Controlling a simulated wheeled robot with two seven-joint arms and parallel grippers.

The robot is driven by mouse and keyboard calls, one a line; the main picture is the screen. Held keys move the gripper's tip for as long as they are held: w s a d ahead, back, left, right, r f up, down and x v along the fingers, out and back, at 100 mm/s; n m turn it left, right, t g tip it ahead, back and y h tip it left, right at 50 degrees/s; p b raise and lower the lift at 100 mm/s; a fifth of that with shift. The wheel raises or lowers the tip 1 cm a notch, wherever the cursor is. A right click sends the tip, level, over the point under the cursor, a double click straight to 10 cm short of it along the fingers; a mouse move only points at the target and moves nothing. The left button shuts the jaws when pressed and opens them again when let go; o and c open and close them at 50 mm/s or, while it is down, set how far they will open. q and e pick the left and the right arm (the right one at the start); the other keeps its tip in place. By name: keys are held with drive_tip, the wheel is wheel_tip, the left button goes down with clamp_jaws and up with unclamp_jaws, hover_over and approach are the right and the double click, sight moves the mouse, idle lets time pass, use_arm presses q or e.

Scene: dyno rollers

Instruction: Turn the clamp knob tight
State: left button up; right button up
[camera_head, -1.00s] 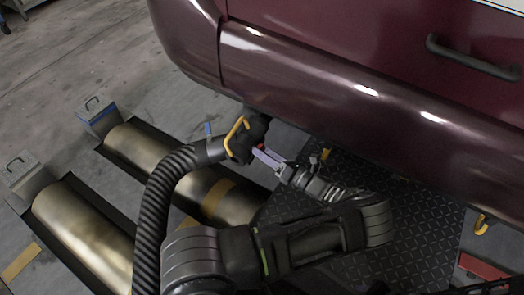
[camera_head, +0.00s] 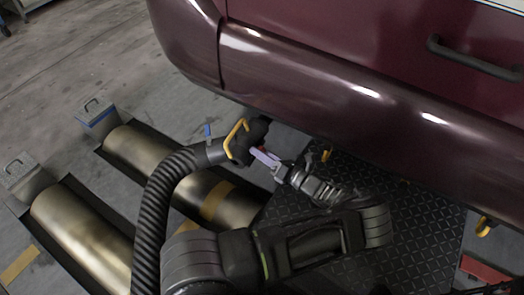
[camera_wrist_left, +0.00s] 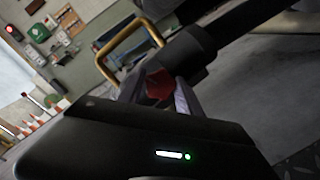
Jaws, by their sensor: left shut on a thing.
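The red clamp knob (camera_wrist_left: 158,84) shows in the left wrist view, between the pale fingers of my left gripper (camera_wrist_left: 168,92). My left gripper is shut on it. In the head view my left gripper (camera_head: 265,158) reaches the dark nozzle (camera_head: 247,140) at the end of the black ribbed hose, and its fingers hide the knob there. The nozzle has a yellow handle (camera_head: 235,136), which also shows in the wrist view (camera_wrist_left: 127,46). The nozzle sits under the rear edge of the maroon vehicle. My right gripper is not in view.
The maroon vehicle's bumper (camera_head: 330,90) hangs close above my gripper. The ribbed hose (camera_head: 152,205) curves down on the left. Brass rollers (camera_head: 85,235) lie in the floor at left. A dark tread plate (camera_head: 400,225) lies below my arm.

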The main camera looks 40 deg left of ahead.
use_arm(q)
drive_tip(key=shift+s+r, duration=0.1)
drive_tip(key=c, duration=0.4)
drive_tip(key=shift+r+m+p, duration=0.3)
drive_tip(key=shift+m+p, duration=0.5)
drive_tip(key=shift+p, duration=0.45)
drive_tip(key=shift+f+m, duration=0.15)
drive_tip(key=shift+m, duration=0.15)
drive_tip(key=shift+f, duration=0.15)
drive_tip(key=o, duration=1.4)
drive_tip(key=shift+c, duration=0.2)
drive_tip(key=shift+d, duration=0.1)
drive_tip(key=d+p, duration=0.2)
drive_tip(key=d, duration=0.5)
drive_tip(key=shift+s+d+r, duration=0.2)
drive_tip(key=shift+s+d, duration=0.05)
drive_tip(key=shift+d, duration=0.05)
